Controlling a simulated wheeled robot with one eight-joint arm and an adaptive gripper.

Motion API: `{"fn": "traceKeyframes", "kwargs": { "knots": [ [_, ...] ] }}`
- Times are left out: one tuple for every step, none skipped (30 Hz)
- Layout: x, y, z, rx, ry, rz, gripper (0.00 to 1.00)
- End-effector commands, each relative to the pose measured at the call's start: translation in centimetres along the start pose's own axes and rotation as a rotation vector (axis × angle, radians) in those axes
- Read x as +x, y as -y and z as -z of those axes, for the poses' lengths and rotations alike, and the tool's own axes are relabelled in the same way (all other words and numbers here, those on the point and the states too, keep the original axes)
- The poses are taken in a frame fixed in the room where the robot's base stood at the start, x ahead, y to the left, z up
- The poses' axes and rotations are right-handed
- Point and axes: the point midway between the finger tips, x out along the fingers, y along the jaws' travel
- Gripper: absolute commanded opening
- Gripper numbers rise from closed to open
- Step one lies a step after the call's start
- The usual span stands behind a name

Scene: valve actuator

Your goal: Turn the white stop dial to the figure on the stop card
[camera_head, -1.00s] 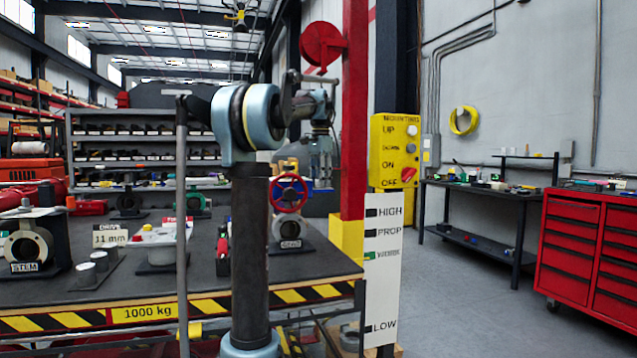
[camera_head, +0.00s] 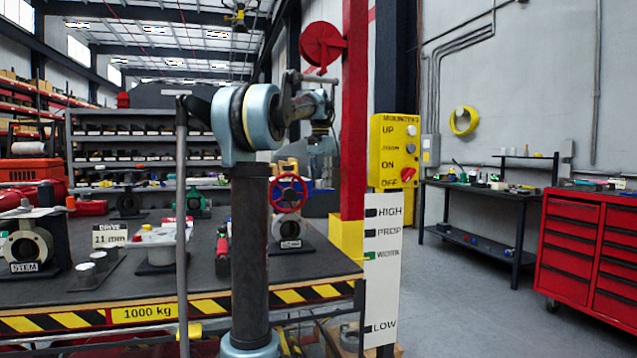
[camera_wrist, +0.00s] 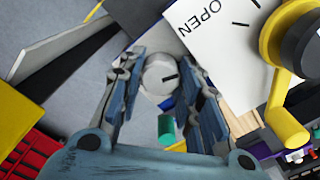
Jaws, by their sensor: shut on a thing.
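The white stop dial (camera_wrist: 159,74), round with a short black mark, sits between the fingers of my gripper (camera_wrist: 161,62) in the wrist view. The fingers are shut on it from both sides. Its mark points to the right in that picture. A white plate marked OPEN (camera_wrist: 208,28) and a yellow handle with a dark hub (camera_wrist: 285,105) are just right of the dial. I cannot make out the stop card's figure in either view.
The bench (camera_head: 133,289) has a striped edge and holds valve parts and a card reading 11 mm (camera_head: 110,236). A red post (camera_head: 353,120) and a yellow switch panel (camera_head: 386,179) stand to the right of my arm.

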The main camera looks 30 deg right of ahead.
Motion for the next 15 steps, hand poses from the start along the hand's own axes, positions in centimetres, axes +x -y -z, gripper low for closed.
{"fn": "traceKeyframes", "kwargs": {
  "knots": [
    [-0.06,0.32,0.1,-0.002,-0.003,0.006,0.08],
    [-0.06,0.32,0.1,-0.002,-0.003,0.006,0.08],
    [-0.05,0.33,0.1,-0.002,-0.003,0.006,0.08],
    [-0.05,0.33,0.09,-0.002,-0.003,0.006,0.08],
    [-0.05,0.33,0.09,-0.002,-0.003,0.006,0.39],
    [-0.05,0.32,0.07,-0.002,-0.002,0.006,0.48],
    [-0.05,0.3,0.06,-0.002,-0.002,0.006,0.53],
    [-0.04,0.28,0.05,-0.002,-0.002,0.005,0.53],
    [-0.04,0.26,0.03,-0.001,-0.001,0.005,0.53],
    [-0.04,0.24,0.02,-0.001,-0.001,0.005,0.53],
    [-0.04,0.22,0.01,-0.001,-0.001,0.004,0.53],
    [-0.04,0.2,-0.01,-0.001,-0.001,0.004,0.53],
    [-0.04,0.19,-0.01,-0.001,0.0,0.004,0.53],
    [-0.04,0.17,-0.02,-0.001,0.0,0.004,0.53],
    [-0.04,0.16,-0.03,-0.001,0.0,0.003,0.53]
  ]
}}
